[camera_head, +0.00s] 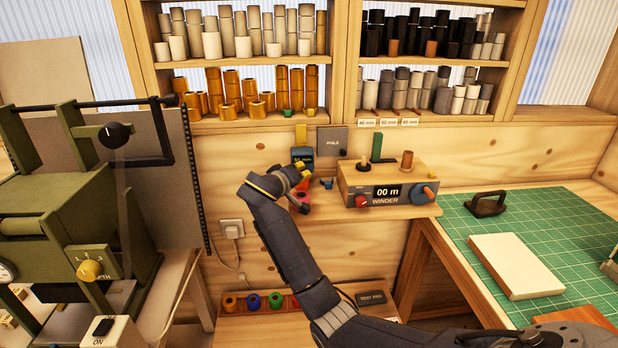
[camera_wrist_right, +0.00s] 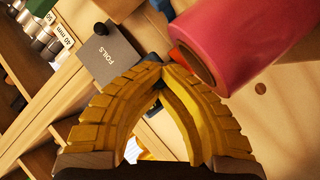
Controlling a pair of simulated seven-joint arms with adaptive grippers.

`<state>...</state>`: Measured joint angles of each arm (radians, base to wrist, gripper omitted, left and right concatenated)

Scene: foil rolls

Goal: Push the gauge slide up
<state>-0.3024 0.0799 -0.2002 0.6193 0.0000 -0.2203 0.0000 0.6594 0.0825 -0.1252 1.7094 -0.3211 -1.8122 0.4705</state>
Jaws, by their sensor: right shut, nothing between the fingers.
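My right gripper (camera_head: 301,172) is at the back wall, just below a small yellow block (camera_head: 301,134) and in front of a dark blue-black piece (camera_head: 302,153). In the right wrist view its yellow ribbed fingers (camera_wrist_right: 163,68) curve together at the tips, shut and empty. A red roll (camera_wrist_right: 245,35) is close beside the tips there; part of a red roll (camera_head: 303,197) shows below the gripper in the head view. I cannot tell for certain which part is the gauge slide; the gripper partly hides this spot. My left gripper is out of view.
A grey FOILS box (camera_head: 332,140) is beside the gripper, also in the wrist view (camera_wrist_right: 110,55). The winder (camera_head: 388,188) stands on the shelf to the right. A green machine (camera_head: 75,200) fills the left. Roll shelves (camera_head: 250,122) are above; a green mat (camera_head: 560,215) is right.

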